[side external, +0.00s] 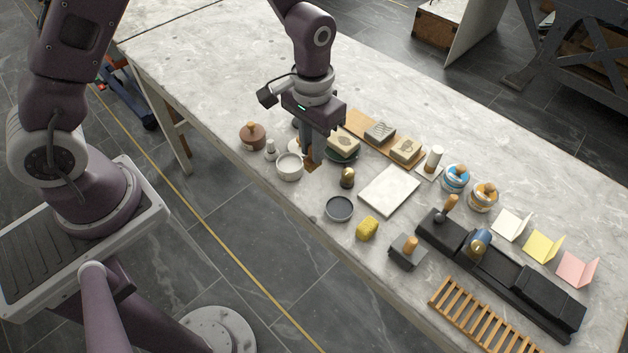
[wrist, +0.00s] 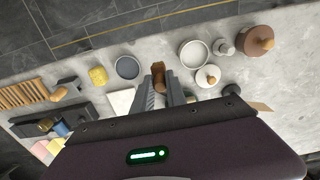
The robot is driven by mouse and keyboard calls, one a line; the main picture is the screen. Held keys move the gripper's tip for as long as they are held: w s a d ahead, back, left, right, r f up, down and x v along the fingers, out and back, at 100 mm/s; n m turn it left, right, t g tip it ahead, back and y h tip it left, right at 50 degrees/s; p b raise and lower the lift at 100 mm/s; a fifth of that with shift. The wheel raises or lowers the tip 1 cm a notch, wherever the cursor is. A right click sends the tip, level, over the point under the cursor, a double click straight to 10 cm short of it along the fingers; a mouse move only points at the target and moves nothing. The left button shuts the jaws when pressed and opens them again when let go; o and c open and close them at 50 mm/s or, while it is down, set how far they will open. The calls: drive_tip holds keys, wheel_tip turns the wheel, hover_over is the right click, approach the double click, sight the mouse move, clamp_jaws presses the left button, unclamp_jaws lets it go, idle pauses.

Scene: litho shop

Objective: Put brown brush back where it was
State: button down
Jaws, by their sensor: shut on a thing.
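My gripper (side external: 308,150) points down over the table and is shut on the brown brush (side external: 313,167). In the wrist view the brown brush (wrist: 158,70) shows between the tips of my two fingers (wrist: 160,88). The fingers hide part of it. In the side view it is just right of the white bowl (side external: 289,167) and left of the small dark brass-topped item (side external: 347,177). I cannot tell whether the brush touches the table.
Stone blocks (side external: 343,143), a pale slab (side external: 389,190), a dark round dish (side external: 339,209) and a yellow sponge (side external: 367,228) lie to the right. The table's left end is clear.

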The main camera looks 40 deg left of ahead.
wheel_tip(320, 180, down, 8)
drive_tip(key=shift+f, duration=0.1)
drive_tip(key=shift+f, duration=0.1)
drive_tip(key=c, duration=1.3)
unclamp_jaws()
drive_tip(key=shift+c, duration=0.2)
wheel_tip(320, 180, up, 12)
drive_tip(key=shift+r, duration=0.15)
wheel_tip(320, 180, up, 9)
drive_tip(key=s+a+t, duration=0.2)
drive_tip(key=s, duration=0.1)
drive_tip(key=s+a+r+t, duration=0.1)
drive_tip(key=s+a+r, duration=0.1)
drive_tip(key=s+r, duration=0.3)
drive_tip(key=s+a+r+t, duration=0.2)
drive_tip(key=s+r, duration=0.3)
drive_tip(key=s, duration=0.7)
drive_tip(key=shift+a+r+t, duration=0.2)
drive_tip(key=shift+t, duration=0.1)
